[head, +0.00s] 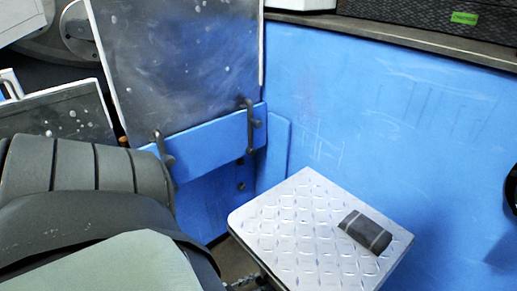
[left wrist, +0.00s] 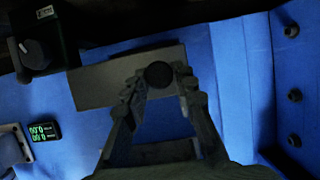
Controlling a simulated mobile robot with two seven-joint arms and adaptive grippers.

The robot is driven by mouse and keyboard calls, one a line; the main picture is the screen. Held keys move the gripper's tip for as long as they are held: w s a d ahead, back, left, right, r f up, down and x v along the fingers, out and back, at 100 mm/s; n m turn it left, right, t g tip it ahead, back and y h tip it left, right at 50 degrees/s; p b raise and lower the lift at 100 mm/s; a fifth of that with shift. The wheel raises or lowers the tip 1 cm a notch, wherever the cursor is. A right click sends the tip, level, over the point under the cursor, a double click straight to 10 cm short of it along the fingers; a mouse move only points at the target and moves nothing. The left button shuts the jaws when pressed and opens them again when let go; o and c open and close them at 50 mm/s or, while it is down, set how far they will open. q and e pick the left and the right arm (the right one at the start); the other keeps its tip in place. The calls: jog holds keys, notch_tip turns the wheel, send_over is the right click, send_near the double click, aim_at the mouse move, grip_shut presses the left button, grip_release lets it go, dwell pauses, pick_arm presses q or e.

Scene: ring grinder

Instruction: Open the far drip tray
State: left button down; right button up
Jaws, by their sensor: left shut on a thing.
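In the left wrist view, my left gripper (left wrist: 159,88) is shut, its two fingers closed on a dark round knob (left wrist: 158,73). The knob is in front of a grey-brown rectangular slab (left wrist: 95,86) against blue machine walls. I cannot tell for sure whether this slab is the far drip tray. In the head view my left arm covers the lower left, and its fingers are hidden. A blue panel with two dark handles (head: 215,145) shows beyond the arm, below a tall grey metal panel (head: 185,60). My right gripper is out of view.
A white diamond-plate step (head: 290,222) with a dark block (head: 366,232) on it stands at the lower right. A blue wall (head: 400,120) rises behind it. The left wrist view shows a dark dial (left wrist: 33,50) and a small green-lit display (left wrist: 45,131).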

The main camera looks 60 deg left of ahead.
pick_arm(q)
jog(key=c, duration=1.2)
grip_release()
jog(key=v, duration=1.2)
